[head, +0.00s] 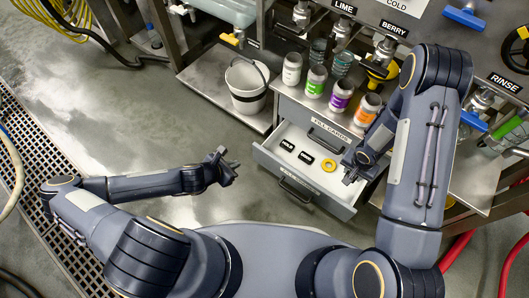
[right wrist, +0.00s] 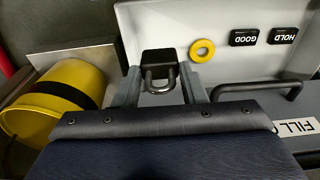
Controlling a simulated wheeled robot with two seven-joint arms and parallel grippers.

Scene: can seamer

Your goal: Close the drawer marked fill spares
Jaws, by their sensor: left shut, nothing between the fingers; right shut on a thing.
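The open drawer (head: 335,204) is white inside and juts out below the closed FILL CARDS drawer (head: 338,129). Its front label is too small to read. In it lie two black tags, HOLD (head: 287,145) and GOOD (head: 306,158), and a yellow ring (head: 328,165). My right gripper (head: 352,172) is over the drawer's right end. In the right wrist view it is shut on a black padlock-like piece with a grey shackle (right wrist: 158,66), over the drawer (right wrist: 225,18). My left gripper (head: 228,166) is shut and empty, left of the drawer, apart from it.
Several colour-labelled jars (head: 315,82) stand on the ledge above the drawers. A white bucket (head: 247,84) stands on a low shelf to the left. A yellow container (right wrist: 60,92) is near my right gripper. The floor in front of the open drawer's left side is clear.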

